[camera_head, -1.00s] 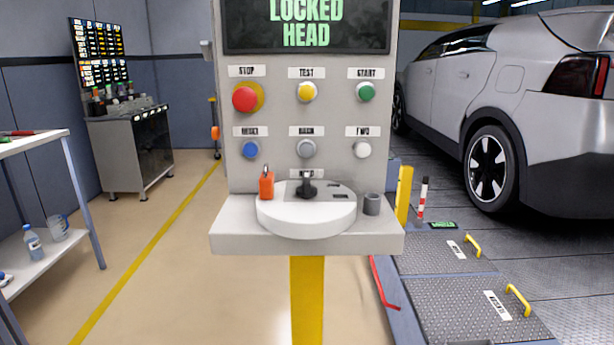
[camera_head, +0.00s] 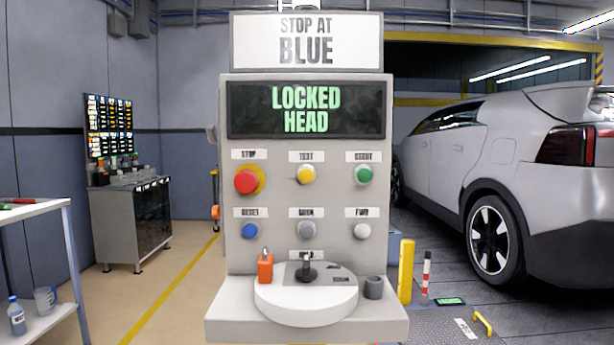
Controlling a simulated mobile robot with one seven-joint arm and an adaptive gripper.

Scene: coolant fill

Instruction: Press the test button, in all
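The yellow test button (camera_head: 306,174) sits under a label reading TEST, in the middle of the top row on the grey control panel (camera_head: 276,198). The red stop button (camera_head: 246,181) is to its left and the green start button (camera_head: 364,174) to its right. Below are the blue reset button (camera_head: 250,231), a grey button (camera_head: 307,230) and a white button (camera_head: 363,230). The screen (camera_head: 306,109) above reads LOCKED HEAD in green. A sign (camera_head: 306,42) on top reads STOP AT BLUE. My gripper is not in view.
A round white base with a black lever (camera_head: 306,270) stands on the panel's shelf (camera_head: 232,322), with an orange padlock-like piece (camera_head: 265,267) and a grey cup (camera_head: 373,287). A silver car (camera_head: 440,150) is at right, a white table (camera_head: 30,213) at left.

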